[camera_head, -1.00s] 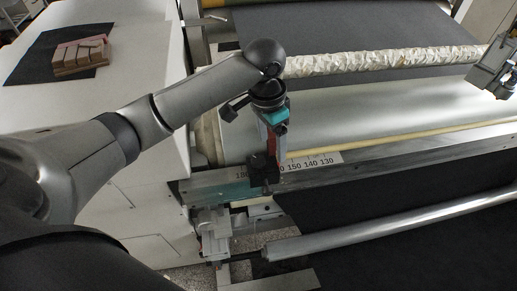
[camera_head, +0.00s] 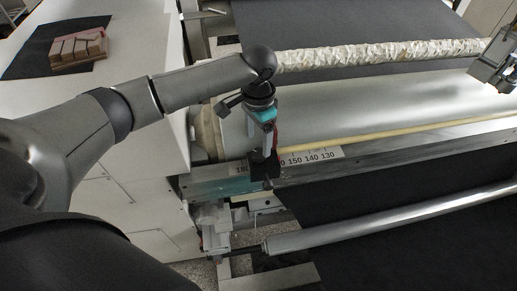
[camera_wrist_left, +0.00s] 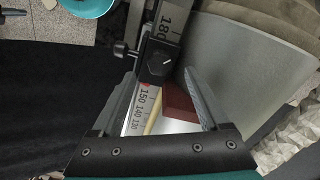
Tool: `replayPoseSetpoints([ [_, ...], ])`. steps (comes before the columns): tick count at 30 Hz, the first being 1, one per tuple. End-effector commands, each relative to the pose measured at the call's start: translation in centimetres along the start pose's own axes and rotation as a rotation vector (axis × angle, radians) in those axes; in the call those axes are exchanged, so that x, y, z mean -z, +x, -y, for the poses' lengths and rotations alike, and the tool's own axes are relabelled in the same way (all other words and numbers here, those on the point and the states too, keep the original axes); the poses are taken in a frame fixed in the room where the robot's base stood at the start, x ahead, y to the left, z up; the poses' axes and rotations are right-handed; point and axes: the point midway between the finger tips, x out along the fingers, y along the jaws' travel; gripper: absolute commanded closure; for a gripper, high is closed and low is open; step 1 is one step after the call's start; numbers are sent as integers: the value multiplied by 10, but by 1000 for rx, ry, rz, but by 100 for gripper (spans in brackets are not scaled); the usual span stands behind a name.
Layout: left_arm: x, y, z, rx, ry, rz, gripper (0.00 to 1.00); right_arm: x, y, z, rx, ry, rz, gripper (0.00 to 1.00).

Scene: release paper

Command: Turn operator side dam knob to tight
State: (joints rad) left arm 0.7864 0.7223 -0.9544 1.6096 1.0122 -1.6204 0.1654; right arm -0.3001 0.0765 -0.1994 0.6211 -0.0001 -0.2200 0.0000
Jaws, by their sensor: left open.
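The side dam's black block (camera_head: 264,168) sits on the rail at the operator end, beside the printed scale. In the left wrist view its face carries a round black dial knob (camera_wrist_left: 161,62) with a short white mark lying diagonally. A small black side knob (camera_wrist_left: 121,49) sticks out to the left of the block. My left gripper (camera_head: 266,150) points down just over the block. In the left wrist view the open fingers (camera_wrist_left: 162,85) spread on either side below the dial, with nothing held. Contact with the block cannot be told. My right gripper is out of view.
The number scale (camera_head: 318,155) runs right along the rail. A pale roller, a wrinkled white roll (camera_head: 380,54) and a lower metal bar (camera_head: 390,220) cross the machine. A grey mechanism (camera_head: 492,66) stands at the far right. Wooden blocks (camera_head: 77,48) lie on the white cabinet (camera_head: 130,75).

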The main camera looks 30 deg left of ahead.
Motion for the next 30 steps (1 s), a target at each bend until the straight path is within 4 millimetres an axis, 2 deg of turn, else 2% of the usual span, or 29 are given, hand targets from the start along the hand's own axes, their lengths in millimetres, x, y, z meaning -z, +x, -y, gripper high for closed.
replayPoseSetpoints([
  [3, 0, 22, -1, -2, 1, 2, 22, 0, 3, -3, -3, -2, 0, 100],
  [9, 0, 42, 0, 0, 1, -1, 22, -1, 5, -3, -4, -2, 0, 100],
  [20, 0, 46, 0, 0, 1, -1, 23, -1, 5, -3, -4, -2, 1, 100],
  [30, 0, 45, 0, 0, 1, -1, 61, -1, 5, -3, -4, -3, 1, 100],
])
